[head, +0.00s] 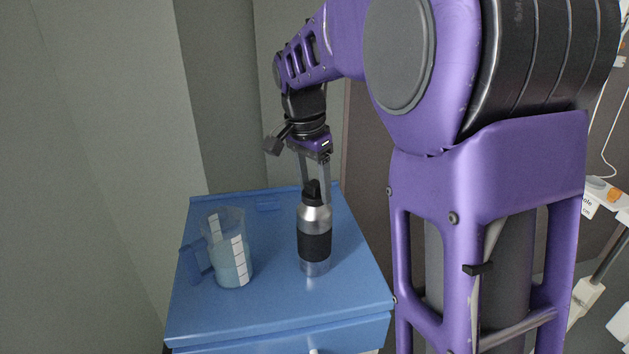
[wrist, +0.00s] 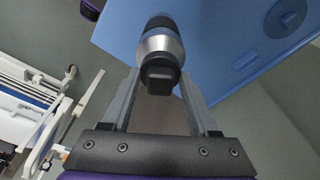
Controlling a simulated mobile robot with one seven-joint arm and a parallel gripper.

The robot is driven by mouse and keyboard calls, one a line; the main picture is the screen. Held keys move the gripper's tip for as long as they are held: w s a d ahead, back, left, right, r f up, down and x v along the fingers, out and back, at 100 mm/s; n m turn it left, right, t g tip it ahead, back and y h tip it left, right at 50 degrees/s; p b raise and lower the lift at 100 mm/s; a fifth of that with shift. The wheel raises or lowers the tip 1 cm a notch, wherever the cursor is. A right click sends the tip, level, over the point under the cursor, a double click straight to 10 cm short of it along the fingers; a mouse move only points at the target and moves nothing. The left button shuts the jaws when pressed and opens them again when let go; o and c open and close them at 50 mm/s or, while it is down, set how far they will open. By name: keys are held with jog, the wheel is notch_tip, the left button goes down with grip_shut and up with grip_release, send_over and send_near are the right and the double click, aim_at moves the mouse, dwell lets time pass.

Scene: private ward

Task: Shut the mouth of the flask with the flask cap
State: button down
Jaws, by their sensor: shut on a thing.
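The flask (head: 314,220) is a silver metal bottle with a black band, upright on the blue cabinet top. It also shows in the wrist view (wrist: 160,43), beyond the fingers. The dark flask cap (head: 312,194) is at the flask's mouth, in line with it; in the wrist view the cap (wrist: 160,78) covers the mouth. My gripper (head: 315,182) points down from above, its two fingers on either side of the cap and shut on it. I see no clear gap between cap and flask, but cannot tell whether the cap is fully seated. The mouth itself is hidden.
A clear measuring jug (head: 230,252) with a blue handle and pale liquid stands left of the flask, a short gap away. The blue cabinet top (head: 275,308) is clear in front. Walls stand behind and at the left.

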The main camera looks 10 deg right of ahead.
jog(key=shift+r, duration=0.1)
jog(key=shift+m+p, duration=0.5)
jog(key=shift+m, duration=1.1)
jog(key=shift+c, duration=0.4)
grip_release()
notch_tip(320, 180, up, 21)
jog(key=a+p, duration=0.2)
jog(key=p, duration=0.2)
jog(key=shift+s+a, duration=0.25)
jog(key=shift+s, duration=0.15)
